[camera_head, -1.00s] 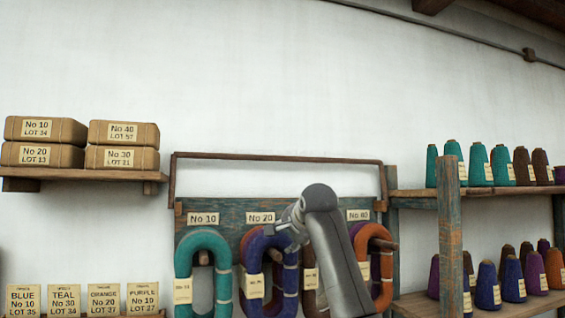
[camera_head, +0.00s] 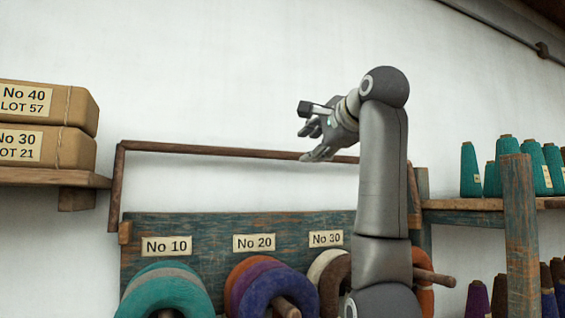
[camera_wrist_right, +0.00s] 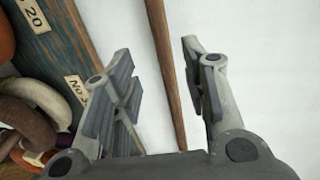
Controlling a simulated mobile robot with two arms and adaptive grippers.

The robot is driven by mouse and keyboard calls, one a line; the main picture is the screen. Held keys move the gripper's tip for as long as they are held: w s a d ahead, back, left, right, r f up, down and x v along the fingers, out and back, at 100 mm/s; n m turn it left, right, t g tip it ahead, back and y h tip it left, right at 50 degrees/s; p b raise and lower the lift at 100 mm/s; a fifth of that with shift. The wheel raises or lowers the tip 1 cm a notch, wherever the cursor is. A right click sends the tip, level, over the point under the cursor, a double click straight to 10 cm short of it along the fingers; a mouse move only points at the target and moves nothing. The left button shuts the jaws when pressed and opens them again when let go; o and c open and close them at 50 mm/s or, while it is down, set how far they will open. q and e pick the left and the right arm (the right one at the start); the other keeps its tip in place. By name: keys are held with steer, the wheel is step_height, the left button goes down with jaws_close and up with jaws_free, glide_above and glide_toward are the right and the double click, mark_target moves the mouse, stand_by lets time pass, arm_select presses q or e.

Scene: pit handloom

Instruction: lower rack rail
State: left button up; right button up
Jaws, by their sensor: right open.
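The rack rail (camera_head: 228,150) is a brown wooden bar raised above the blue-green rack board (camera_head: 205,235). Its side arms run down to the board's two ends. My right gripper (camera_head: 311,143) is open at the rail's right half, in front of the wall. In the right wrist view the rail (camera_wrist_right: 168,75) runs lengthwise between the two open fingers of my right gripper (camera_wrist_right: 165,85), with visible space on both sides. I cannot tell how deep it lies between them. My right arm hides the rail's right part. My left gripper is not in view.
Wrapped packages (camera_head: 45,150) sit on a shelf at left. Cones (camera_head: 471,170) stand on shelves at right behind a worn post (camera_head: 518,225).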

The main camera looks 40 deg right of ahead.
mark_target(298, 155)
steer(key=p+x, duration=0.1)
steer(key=x, duration=0.1)
steer(key=p+x, duration=0.3)
steer(key=x, duration=0.1)
steer(key=shift+w+d+r, duration=0.1)
steer(key=shift+w+r, duration=0.15)
steer(key=shift+r, duration=0.05)
steer(key=p+x, duration=0.1)
steer(key=x, duration=0.2)
steer(key=shift+f+p, duration=0.1)
steer(key=shift+p, duration=0.2)
steer(key=shift+c, duration=0.9)
steer(key=c, duration=0.7)
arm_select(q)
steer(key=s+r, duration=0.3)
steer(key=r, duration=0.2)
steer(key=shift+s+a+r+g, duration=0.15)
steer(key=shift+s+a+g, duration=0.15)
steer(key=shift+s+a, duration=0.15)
arm_select(e)
jaws_close()
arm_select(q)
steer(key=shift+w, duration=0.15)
